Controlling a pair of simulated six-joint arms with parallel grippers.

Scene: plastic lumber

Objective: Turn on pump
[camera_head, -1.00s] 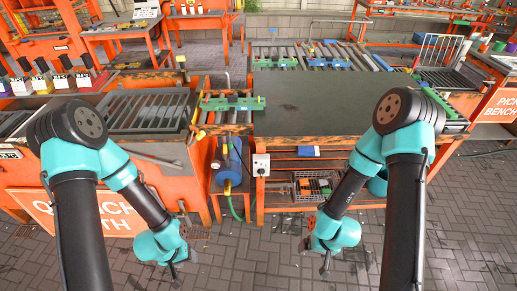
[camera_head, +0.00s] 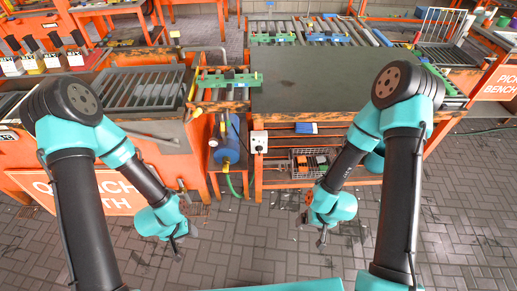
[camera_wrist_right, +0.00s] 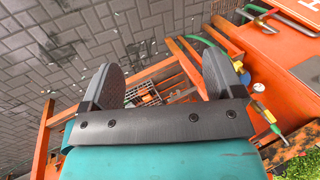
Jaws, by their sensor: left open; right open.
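The pump appears to be the blue cylinder (camera_head: 226,142) on a low orange stand between the two benches, with a green hose below it. A white socket or switch box (camera_head: 259,141) is fixed to the orange bench leg just right of it; its setting is too small to read. My left gripper (camera_head: 178,248) hangs over the paving in front of the left bath, apart from everything. My right gripper (camera_head: 322,240) hangs over the paving in front of the right bench, right of and nearer than the pump. In the right wrist view its two fingers (camera_wrist_right: 160,82) are spread and empty.
The orange quench bath (camera_head: 155,130) stands at left. The paved floor (camera_head: 245,225) between my arms is clear.

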